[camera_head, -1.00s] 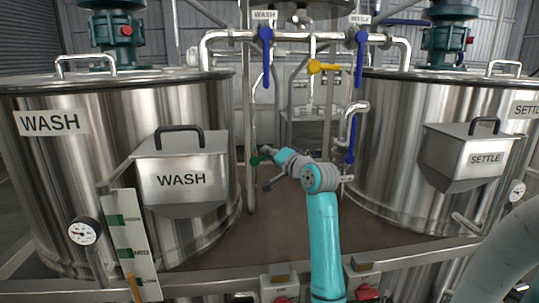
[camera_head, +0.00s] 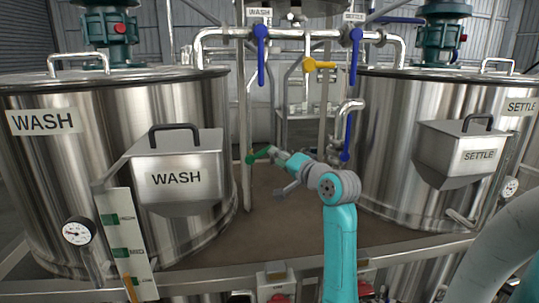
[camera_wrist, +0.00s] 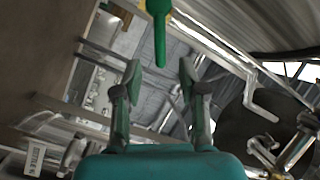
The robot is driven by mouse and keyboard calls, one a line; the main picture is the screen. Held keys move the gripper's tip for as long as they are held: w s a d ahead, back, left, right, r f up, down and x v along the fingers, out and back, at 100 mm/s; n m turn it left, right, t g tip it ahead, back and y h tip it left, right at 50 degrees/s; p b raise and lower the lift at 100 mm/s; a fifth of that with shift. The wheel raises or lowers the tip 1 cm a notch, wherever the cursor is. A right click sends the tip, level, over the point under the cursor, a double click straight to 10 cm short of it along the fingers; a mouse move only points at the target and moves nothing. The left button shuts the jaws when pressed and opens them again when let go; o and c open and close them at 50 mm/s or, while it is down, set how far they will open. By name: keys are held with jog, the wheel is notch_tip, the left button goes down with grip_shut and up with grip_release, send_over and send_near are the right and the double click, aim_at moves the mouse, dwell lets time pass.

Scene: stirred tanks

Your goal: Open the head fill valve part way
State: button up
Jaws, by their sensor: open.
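A green valve lever (camera_head: 258,154) sticks out beside the upright post between the two tanks. In the wrist view the green lever (camera_wrist: 160,42) has a yellow part at its root and points down toward the gap between my fingers. My gripper (camera_wrist: 158,78) is open and empty, with the lever's tip just beyond and between the fingertips. In the head view my gripper (camera_head: 274,155) is small and close to the right of the lever; contact cannot be told. No label reading head fill shows on any valve.
Blue levers hang under the WASH (camera_head: 261,50) and SETTLE (camera_head: 354,55) labels. A yellow handle (camera_head: 319,65) sits between them, and another blue lever (camera_head: 347,138) is lower right. The WASH tank (camera_head: 75,140) and SETTLE tank (camera_head: 385,140) flank my arm.

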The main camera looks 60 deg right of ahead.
jog(key=shift+v, duration=2.3)
